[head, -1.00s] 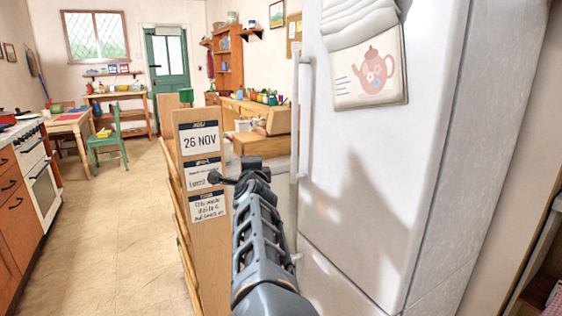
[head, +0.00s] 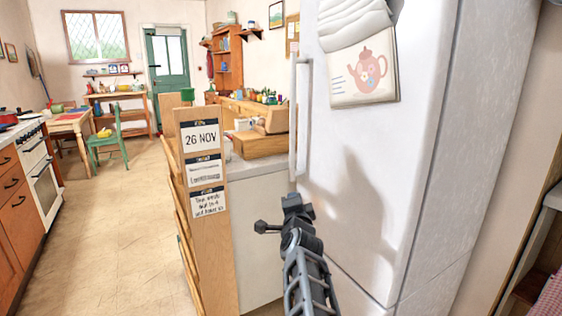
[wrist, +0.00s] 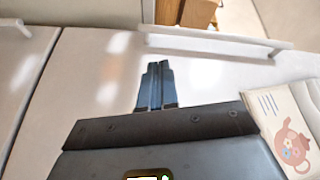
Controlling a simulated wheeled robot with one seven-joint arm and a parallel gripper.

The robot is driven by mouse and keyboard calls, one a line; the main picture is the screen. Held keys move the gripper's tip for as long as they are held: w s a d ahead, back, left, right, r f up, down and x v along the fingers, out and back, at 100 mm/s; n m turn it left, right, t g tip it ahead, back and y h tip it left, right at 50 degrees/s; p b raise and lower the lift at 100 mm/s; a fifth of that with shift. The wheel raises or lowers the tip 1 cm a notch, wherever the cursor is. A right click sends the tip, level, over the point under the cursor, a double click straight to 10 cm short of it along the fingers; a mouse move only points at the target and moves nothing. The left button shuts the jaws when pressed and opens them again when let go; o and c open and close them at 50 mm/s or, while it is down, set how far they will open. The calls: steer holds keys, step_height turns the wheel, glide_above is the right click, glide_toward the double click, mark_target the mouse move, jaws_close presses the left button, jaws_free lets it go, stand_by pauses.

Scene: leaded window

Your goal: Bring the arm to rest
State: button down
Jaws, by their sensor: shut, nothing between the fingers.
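My gripper (head: 261,227) is at the end of my grey arm, low in front of the white fridge's left edge in the head view. Its fingers point to the left there and look small and dark. In the wrist view the two blue-grey fingers (wrist: 157,70) are together with nothing between them. They are seen against the white fridge front (wrist: 85,85), short of the long fridge handle (wrist: 215,42). I cannot tell the exact gap to the fridge.
The fridge (head: 440,130) with a teapot towel (head: 365,70) fills the right side. A wooden panel with a "26 NOV" card (head: 200,138) stands left of my gripper. Clear floor (head: 110,230) lies further left, beside the stove (head: 42,175). A green chair (head: 108,142) stands farther back.

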steer(key=s+d+f+n+h, duration=0.1)
steer(key=s+d+f+n, duration=0.1)
steer(key=s+d+f, duration=0.6)
steer(key=s+d+f+n+h, duration=0.1)
steer(key=s+d+f+n, duration=0.2)
steer(key=s+d+f, duration=0.5)
steer(key=s+d+f+n, duration=0.1)
steer(key=s+d+n, duration=0.1)
steer(key=s+d, duration=0.45)
steer(key=s+d+f+n, duration=0.1)
steer(key=s+d+n, duration=0.2)
steer(key=s, duration=0.7)
steer(key=s+a+r+n+g+y, duration=0.15)
steer(key=s+n, duration=0.25)
steer(key=s, duration=1.9)
steer(key=s+a+r, duration=0.3)
steer(key=s+r, duration=0.3)
steer(key=s, duration=0.2)
steer(key=s+a+r+g, duration=0.1)
steer(key=s+a+r, duration=0.2)
steer(key=s+r, duration=0.4)
steer(key=shift+s+n, duration=0.3)
steer(key=shift+s, duration=0.1)
steer(key=shift+g, duration=0.25)
